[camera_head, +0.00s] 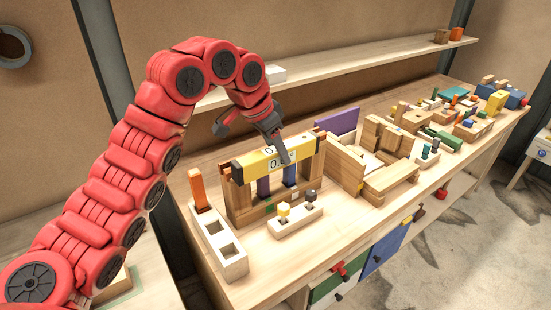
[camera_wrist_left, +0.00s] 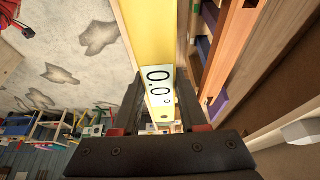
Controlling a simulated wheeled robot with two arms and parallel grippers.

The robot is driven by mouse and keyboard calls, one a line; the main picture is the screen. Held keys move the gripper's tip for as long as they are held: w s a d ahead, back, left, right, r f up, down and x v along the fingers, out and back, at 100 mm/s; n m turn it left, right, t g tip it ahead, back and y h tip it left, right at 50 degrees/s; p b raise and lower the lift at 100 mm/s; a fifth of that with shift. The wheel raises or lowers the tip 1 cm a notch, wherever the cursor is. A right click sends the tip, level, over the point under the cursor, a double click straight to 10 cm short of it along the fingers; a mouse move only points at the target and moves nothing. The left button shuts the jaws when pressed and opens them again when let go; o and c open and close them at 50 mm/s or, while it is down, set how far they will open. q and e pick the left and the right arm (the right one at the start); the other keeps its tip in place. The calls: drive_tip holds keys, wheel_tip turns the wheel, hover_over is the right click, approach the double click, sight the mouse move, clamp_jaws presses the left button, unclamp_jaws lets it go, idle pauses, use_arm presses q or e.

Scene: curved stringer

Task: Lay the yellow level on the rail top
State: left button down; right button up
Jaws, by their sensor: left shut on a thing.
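The yellow level (camera_head: 258,165) has black ends and a pale display, and lies nearly level across the front of a wooden frame. The display reads about 0.0° in the left wrist view, where the level (camera_wrist_left: 152,35) runs up from between my fingers. My left gripper (camera_head: 281,150) is shut on the level near its display; it also shows in the left wrist view (camera_wrist_left: 160,115). The wooden rail (camera_head: 308,138) sits close behind the level, partly hidden by it. In the wrist view wood (camera_wrist_left: 238,50) runs alongside. I cannot tell whether level and rail touch. My right gripper is not in view.
A pale block with square holes (camera_head: 228,252) holds an orange piece (camera_head: 198,189) at left. A small holder (camera_head: 296,222) with yellow and grey pegs stands in front. Wooden assemblies (camera_head: 390,178) crowd the bench to the right. A shelf (camera_head: 350,62) runs behind.

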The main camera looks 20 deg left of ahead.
use_arm(q)
drive_tip(key=w+a+p, duration=0.1)
drive_tip(key=w+p, duration=0.2)
drive_tip(key=w, duration=0.1)
drive_tip(key=w+a+p, duration=0.2)
drive_tip(key=w+p, duration=0.1)
drive_tip(key=w, duration=0.2)
drive_tip(key=w+a+p, duration=0.1)
drive_tip(key=w+p, duration=0.2)
drive_tip(key=w, duration=0.2)
drive_tip(key=shift+w+a+f, duration=0.1)
drive_tip(key=shift+a+f, duration=0.2)
drive_tip(key=shift+f, duration=0.05)
drive_tip(key=shift+w+a+f+p, duration=0.2)
drive_tip(key=shift+w+f+p, duration=0.1)
drive_tip(key=shift+p, duration=0.15)
drive_tip(key=shift+f, duration=0.2)
wheel_tip(320, 180, down, 3)
drive_tip(key=shift+r+p, duration=0.1)
drive_tip(key=shift+p, duration=0.9)
drive_tip(key=shift+f, duration=0.25)
drive_tip(key=shift+f+b, duration=0.1)
drive_tip(key=shift+b, duration=0.2)
drive_tip(key=c, duration=0.9)
unclamp_jaws()
drive_tip(key=shift+f, duration=0.1)
drive_tip(key=o, duration=0.5)
drive_tip(key=shift+c, duration=0.2)
